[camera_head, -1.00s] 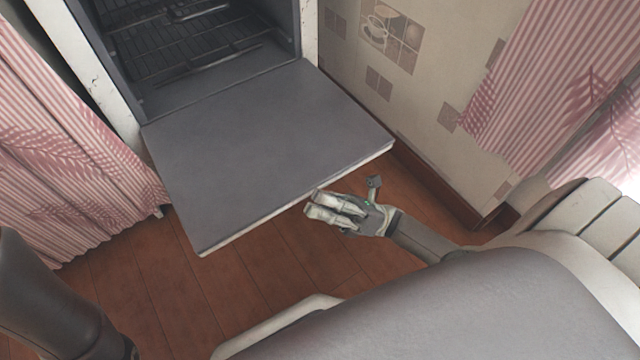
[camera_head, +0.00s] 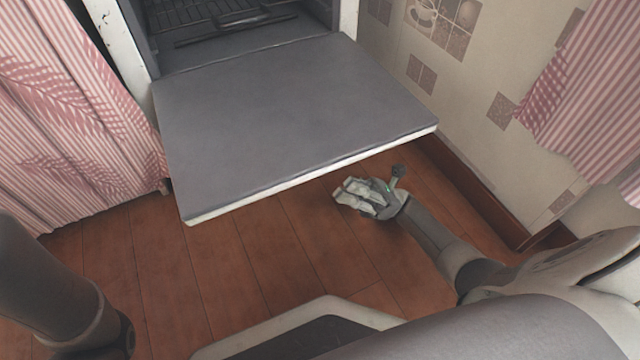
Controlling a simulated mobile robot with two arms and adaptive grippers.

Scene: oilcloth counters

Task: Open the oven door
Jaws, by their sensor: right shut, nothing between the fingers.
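The oven door (camera_head: 290,115) is folded down and lies about flat, its grey inner face up and its white front edge toward me. Behind it the oven (camera_head: 129,50) stands open, with dark wire racks (camera_head: 215,20) inside. My right gripper (camera_head: 352,196) is in front of the door's front edge, near its right part, and apart from it in the picture. It is shut with nothing in it. My left arm shows at the lower left, but its gripper is out of view.
Pink striped curtains hang at the left (camera_head: 75,130) and right (camera_head: 590,100) of the oven. A tiled wall (camera_head: 465,90) with a brown skirting board stands close on the right. The wooden floor (camera_head: 240,270) before the door is clear.

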